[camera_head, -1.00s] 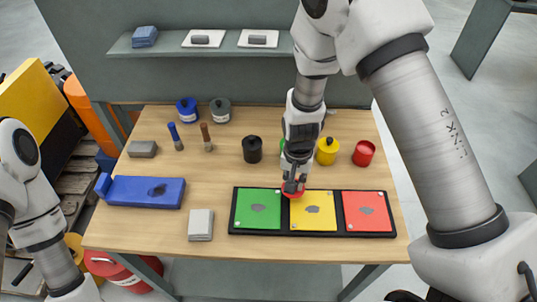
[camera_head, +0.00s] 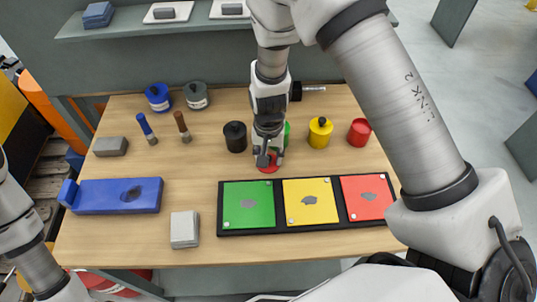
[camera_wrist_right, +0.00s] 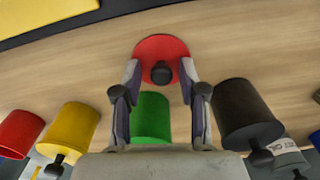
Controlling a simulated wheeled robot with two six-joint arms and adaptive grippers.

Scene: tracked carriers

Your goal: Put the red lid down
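The red lid (camera_head: 268,168), a flat disc with a dark knob, lies on the wooden table behind the tray of coloured panels. It also shows in the wrist view (camera_wrist_right: 160,45). My right gripper (camera_head: 269,158) is directly over it. In the wrist view, its fingers (camera_wrist_right: 160,75) are spread on either side of the knob, with gaps showing. The red can (camera_head: 359,132) stands at the right of the can row. My left arm enters at the left edge; its gripper is out of frame.
The green can (camera_wrist_right: 152,118) stands close to the right gripper. The black can (camera_head: 235,137) and yellow can (camera_head: 320,132) flank it. The black tray (camera_head: 298,230) holds green, yellow and red panels. A blue block (camera_head: 110,196) and grey block (camera_head: 185,229) lie at left.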

